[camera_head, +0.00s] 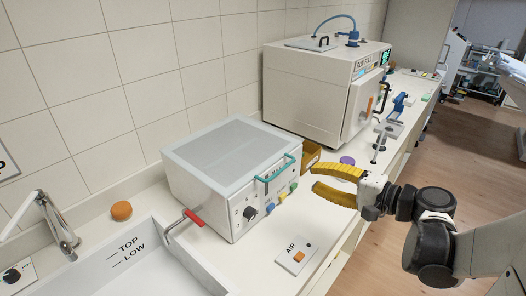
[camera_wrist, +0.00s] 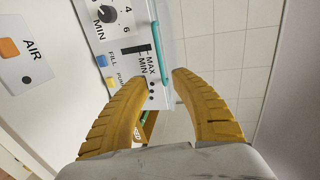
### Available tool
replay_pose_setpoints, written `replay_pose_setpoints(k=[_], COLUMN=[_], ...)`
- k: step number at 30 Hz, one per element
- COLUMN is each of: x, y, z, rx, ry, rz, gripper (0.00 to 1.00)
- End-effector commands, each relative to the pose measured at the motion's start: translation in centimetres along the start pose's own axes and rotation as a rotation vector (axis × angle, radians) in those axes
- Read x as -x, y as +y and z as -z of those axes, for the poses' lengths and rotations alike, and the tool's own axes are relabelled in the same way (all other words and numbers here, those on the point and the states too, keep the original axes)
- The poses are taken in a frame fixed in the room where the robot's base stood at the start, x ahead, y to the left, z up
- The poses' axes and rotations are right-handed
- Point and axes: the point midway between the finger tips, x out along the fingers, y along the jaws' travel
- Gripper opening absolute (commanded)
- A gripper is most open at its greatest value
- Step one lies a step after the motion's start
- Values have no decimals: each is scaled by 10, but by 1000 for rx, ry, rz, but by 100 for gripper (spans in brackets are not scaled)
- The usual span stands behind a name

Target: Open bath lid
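The bath (camera_head: 225,218) is a white metal box on the counter, with a flat grey lid (camera_head: 222,146) lying shut on top. A teal bar handle (camera_head: 281,170) is at the lid's front edge. My gripper (camera_head: 314,178) is open and empty, with yellow ribbed fingers pointing toward the bath, a little right of the handle and apart from it. In the wrist view, the handle (camera_wrist: 157,42) runs beyond the fingertips of my gripper (camera_wrist: 158,76), nearly in line with the gap. The bath's front panel, with knob and MAX/MIN marks, shows there too.
A red-handled lever (camera_head: 193,218) sticks out at the bath's left. A sink (camera_head: 150,262) lies front left, an AIR plate (camera_head: 297,257) in front. A tiled wall backs the counter.

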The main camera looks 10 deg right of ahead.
Motion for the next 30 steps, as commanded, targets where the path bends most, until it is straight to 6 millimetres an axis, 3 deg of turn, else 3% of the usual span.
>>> replay_pose_setpoints(k=[18, 30], x=[-98, -106], y=[0, -2], z=[0, 0], rx=[-2, -2], ry=[-2, 0], rz=[6, 5], gripper=[30, 30])
